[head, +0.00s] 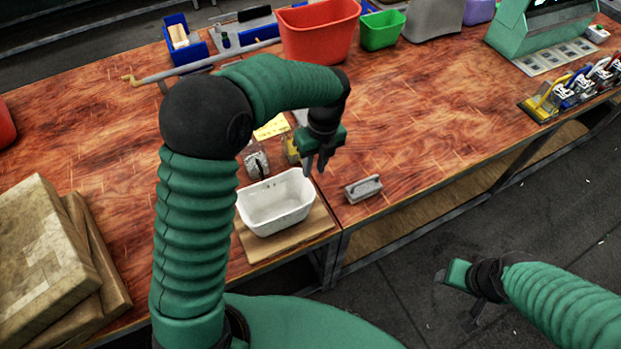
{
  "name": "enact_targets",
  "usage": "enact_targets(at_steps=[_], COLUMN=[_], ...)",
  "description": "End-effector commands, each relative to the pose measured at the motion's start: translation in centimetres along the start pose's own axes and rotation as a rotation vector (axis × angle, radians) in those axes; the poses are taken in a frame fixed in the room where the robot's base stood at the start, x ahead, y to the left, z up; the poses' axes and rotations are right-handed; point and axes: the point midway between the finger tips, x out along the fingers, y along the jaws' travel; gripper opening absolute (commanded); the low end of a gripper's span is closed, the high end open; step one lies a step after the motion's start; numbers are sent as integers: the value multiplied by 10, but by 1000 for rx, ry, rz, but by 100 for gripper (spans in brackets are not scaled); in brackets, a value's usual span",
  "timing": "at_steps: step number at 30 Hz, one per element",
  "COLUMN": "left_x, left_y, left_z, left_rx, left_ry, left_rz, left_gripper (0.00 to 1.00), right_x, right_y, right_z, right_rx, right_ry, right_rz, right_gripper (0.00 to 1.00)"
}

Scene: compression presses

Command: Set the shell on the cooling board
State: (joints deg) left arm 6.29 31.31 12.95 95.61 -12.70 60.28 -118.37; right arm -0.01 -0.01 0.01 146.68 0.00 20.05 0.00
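A white, tub-shaped open shell (275,203) sits upright on a light wooden board (318,222) at the table's front edge, which I take to be the cooling board. My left gripper (316,169) points down just beyond the shell's right rear rim, apart from it as far as I can see. Its fingers look slightly parted, with nothing between them. My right gripper (457,297) hangs over the floor at lower right, away from the table, with its fingers apart and empty.
A small grey block with a handle (363,188) lies right of the shell. A small gauge (256,163) stands behind it. Stacked boards (45,255) lie at left. Red (320,32) and green (381,30) bins stand at the back. The table's right middle is clear.

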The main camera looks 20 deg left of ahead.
Motion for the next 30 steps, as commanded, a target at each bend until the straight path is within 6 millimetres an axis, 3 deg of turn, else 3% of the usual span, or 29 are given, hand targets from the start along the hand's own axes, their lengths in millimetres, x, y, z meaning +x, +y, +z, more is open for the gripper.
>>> enact_targets(at_steps=[4, 7, 18, 21, 25, 30], left_x=[-10, -8, 21, 28, 32, 32], left_y=[3, 12, 87, 103, 111, 112], left_z=[-2, -12, -71, -82, -88, -89], left_rx=[-49, -259, -1783, -2071, -2245, -2265], left_ry=[-3, -11, 136, 211, 264, 270], left_rz=[-6, -34, -276, -311, -329, -330], left_gripper=[26, 26, 26, 26, 26, 26], right_x=[0, 0, 0, 0, 0, 0], right_y=[0, 0, 0, 0, 0, 0], right_z=[0, 0, 0, 0, 0, 0], right_rx=[0, 0, 0, 0, 0, 0], right_ry=[0, 0, 0, 0, 0, 0], right_rz=[0, 0, 0, 0, 0, 0], right_gripper=[52, 52, 52, 52, 52, 52])
